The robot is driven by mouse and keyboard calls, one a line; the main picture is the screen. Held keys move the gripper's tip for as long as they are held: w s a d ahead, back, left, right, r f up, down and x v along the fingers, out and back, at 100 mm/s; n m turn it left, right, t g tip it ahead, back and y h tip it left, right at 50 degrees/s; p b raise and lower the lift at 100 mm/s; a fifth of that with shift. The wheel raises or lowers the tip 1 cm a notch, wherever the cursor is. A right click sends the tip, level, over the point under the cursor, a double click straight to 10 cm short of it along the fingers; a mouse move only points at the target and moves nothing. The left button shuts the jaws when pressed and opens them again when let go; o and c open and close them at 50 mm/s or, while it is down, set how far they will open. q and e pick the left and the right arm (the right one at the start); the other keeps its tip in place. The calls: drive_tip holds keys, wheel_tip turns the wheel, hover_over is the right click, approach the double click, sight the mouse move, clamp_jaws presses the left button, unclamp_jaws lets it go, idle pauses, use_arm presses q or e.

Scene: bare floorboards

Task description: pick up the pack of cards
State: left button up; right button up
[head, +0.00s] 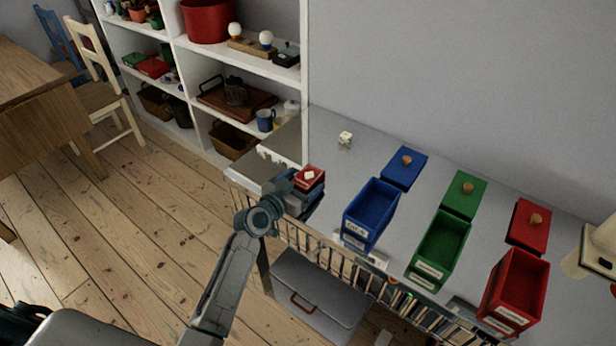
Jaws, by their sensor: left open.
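The pack of cards (309,176) looks like a small red box with a white diamond on top, near the left front part of the grey table. My left gripper (301,191) is at the pack's near left side, with its jaws open. The pack's lower part and the fingertips overlap in the picture, so I cannot tell whether they touch. Something dark blue shows just below the pack, and I cannot tell what it is.
Blue (371,211), green (438,245) and red (514,287) open bins stand to the right, with matching lids behind them. A small white die-like cube (345,140) lies farther back. A white shelf (305,60) stands at the table's left end. Table around the cube is clear.

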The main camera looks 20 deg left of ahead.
use_arm(q)
drive_tip(key=shift+w+d+f, duration=0.1)
drive_tip(key=shift+w, duration=0.05)
drive_tip(key=c, duration=1.1)
